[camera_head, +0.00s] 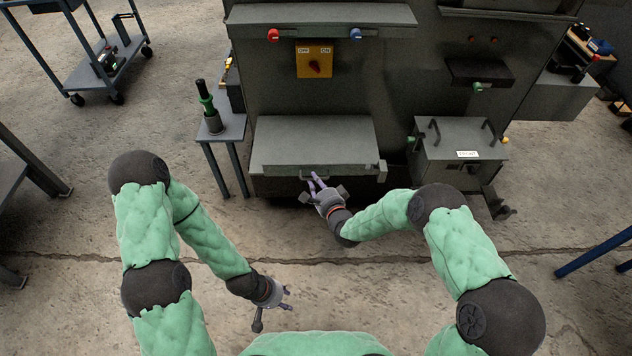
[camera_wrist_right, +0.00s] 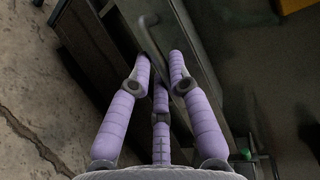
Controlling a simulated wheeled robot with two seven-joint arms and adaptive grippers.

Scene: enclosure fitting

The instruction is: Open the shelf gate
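The shelf gate appears to be the grey panel (camera_head: 316,140) low on the front of the dark cabinet, with a bar handle (camera_head: 340,176) along its front edge. My right gripper (camera_head: 315,180) is at this edge, its purple fingers reaching the handle. In the right wrist view the fingertips (camera_wrist_right: 160,68) stand apart and the curved handle (camera_wrist_right: 152,38) runs between them. I cannot tell whether they touch it. The gripper looks open. My left gripper (camera_head: 284,297) is low over the floor, fingers spread and empty, far from the panel.
A grey box with handles (camera_head: 455,143) stands right of the panel. A small side table (camera_head: 231,130) with a green-and-black tool (camera_head: 208,106) stands left. A yellow switch plate (camera_head: 314,59) is above. The floor in front of the cabinet is mostly clear.

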